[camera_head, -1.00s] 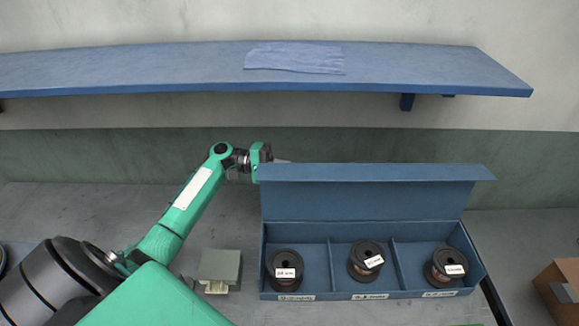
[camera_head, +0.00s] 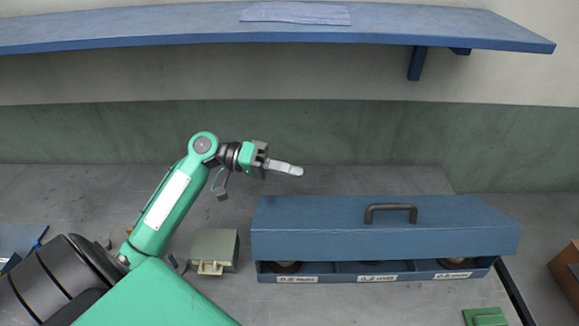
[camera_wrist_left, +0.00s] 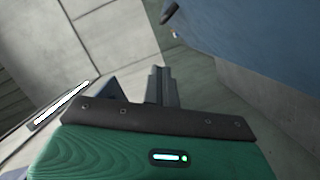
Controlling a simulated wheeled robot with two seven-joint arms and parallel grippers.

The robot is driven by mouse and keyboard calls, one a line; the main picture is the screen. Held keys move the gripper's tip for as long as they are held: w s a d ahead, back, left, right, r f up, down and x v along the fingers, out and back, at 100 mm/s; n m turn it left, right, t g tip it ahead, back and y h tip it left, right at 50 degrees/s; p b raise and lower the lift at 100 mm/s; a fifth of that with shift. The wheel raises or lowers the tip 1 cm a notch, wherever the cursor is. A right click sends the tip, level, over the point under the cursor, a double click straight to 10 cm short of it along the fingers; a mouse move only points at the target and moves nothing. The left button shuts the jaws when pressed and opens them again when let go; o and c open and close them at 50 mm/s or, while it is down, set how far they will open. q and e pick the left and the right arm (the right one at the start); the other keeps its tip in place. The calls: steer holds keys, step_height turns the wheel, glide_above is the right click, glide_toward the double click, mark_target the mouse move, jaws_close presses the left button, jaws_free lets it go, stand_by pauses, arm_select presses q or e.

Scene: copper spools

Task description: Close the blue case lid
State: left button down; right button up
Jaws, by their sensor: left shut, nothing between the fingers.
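The blue case (camera_head: 345,278) stands on the grey bench, with its lid (camera_head: 330,230) swung far down over it. A dark handle (camera_head: 391,208) shows on the lid. A narrow gap stays between the lid and the case's front wall, and parts of the spools (camera_head: 286,267) show through it. My left gripper (camera_head: 298,170) is shut and empty, above and behind the lid's left end, apart from it. In the left wrist view its fingers (camera_wrist_left: 162,85) are together, with a large blue surface at upper right. My right gripper is not in view.
A small grey-green box (camera_head: 214,248) with a pale latch stands left of the case. A green item (camera_head: 485,317) lies at front right, and a brown box (camera_head: 568,270) is at the right edge. A blue shelf (camera_head: 300,28) runs above the bench.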

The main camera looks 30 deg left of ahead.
mark_target(289, 213)
arm_select(q)
steer(key=s+d+f+m+b, duration=0.2)
steer(key=b, duration=0.1)
steer(key=shift+s+y, duration=0.4)
steer(key=shift+s+f+m+b, duration=0.1)
steer(key=shift+s+m+b, duration=0.1)
steer(key=shift+m+b, duration=0.15)
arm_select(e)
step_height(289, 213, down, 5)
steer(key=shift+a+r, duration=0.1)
arm_select(q)
steer(key=shift+d, duration=0.1)
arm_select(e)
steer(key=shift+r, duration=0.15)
